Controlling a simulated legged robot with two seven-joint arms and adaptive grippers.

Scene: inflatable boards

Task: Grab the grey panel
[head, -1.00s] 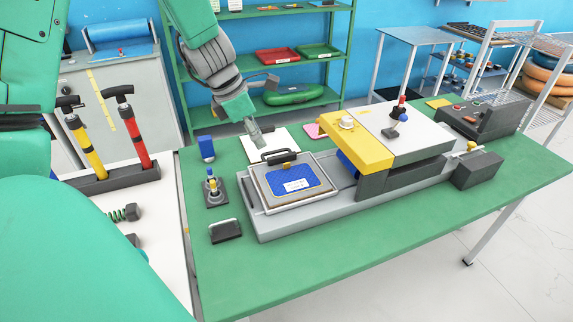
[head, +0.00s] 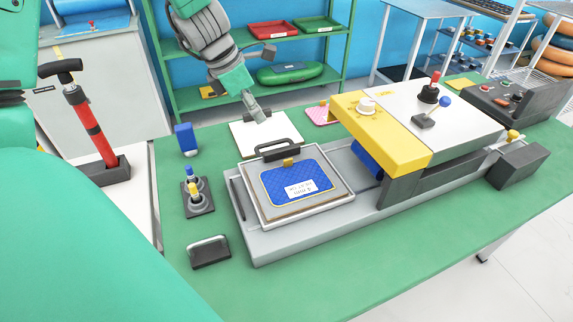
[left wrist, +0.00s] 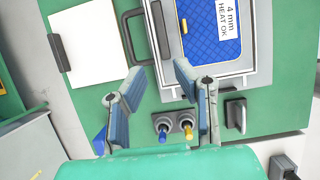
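A grey framed panel (head: 345,190) with a black handle (head: 280,149) lies on the light grey bed at the left end of the bench machine. A blue quilted pad (head: 300,183) with a white label sits on it. The panel (left wrist: 253,70) and its handle (left wrist: 133,32) also show in the left wrist view, cut off at the top. My left gripper (head: 259,115) is above the table behind the handle, over a white board. In the left wrist view its fingers (left wrist: 160,73) are spread, with nothing between them; the handle is just beyond. My right gripper is not in view.
The white board (head: 262,138) lies behind the panel. A two-switch block (head: 197,196), a blue block (head: 186,139) and a dark handled block (head: 210,252) stand left of the machine. The machine's yellow-fronted head (head: 380,130) rises to the right. The front green tabletop is clear.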

